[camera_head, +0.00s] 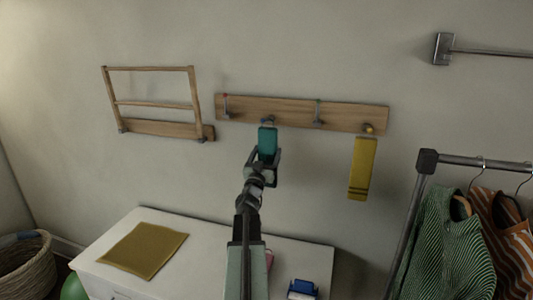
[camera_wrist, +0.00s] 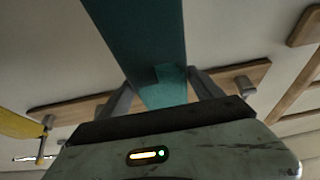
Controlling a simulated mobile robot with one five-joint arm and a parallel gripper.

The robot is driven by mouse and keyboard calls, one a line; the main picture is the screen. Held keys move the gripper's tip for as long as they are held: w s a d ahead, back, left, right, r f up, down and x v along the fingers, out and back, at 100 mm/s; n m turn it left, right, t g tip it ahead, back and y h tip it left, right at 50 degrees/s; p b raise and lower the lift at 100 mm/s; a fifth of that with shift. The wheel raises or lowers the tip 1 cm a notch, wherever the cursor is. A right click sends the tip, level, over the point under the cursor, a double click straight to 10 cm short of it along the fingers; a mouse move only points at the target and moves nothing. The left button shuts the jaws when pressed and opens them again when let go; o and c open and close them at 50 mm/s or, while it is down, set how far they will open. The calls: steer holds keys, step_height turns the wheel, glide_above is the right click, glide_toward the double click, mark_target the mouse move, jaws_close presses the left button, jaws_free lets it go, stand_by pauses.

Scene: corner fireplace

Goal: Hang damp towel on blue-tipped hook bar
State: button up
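The damp towel (camera_head: 268,138) is a narrow teal strip, upright in front of the wooden hook bar (camera_head: 342,115). Its top is just below a hook (camera_head: 268,120) left of the bar's middle; I cannot tell if it is on that hook. My gripper (camera_head: 265,156) is at the towel's lower visible part, one finger at each side. In the wrist view the towel (camera_wrist: 140,35) runs between the fingers of my gripper (camera_wrist: 160,85), which seem to close on its edges. A red tip shows on the left hook (camera_head: 226,96). No blue tip is clear.
A yellow towel (camera_head: 360,168) hangs at the bar's right end. A wooden rack (camera_head: 153,104) is on the wall at left. A white cabinet (camera_head: 110,258) with a mustard cloth (camera_head: 146,249) stands below. A clothes rail (camera_head: 480,162) with garments is at right.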

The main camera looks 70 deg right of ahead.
steer(key=shift+o, duration=1.2)
steer(key=b+v, duration=0.3)
steer(key=v, duration=0.4)
steer(key=shift+a+f, duration=0.15)
steer(key=shift+a, duration=0.2)
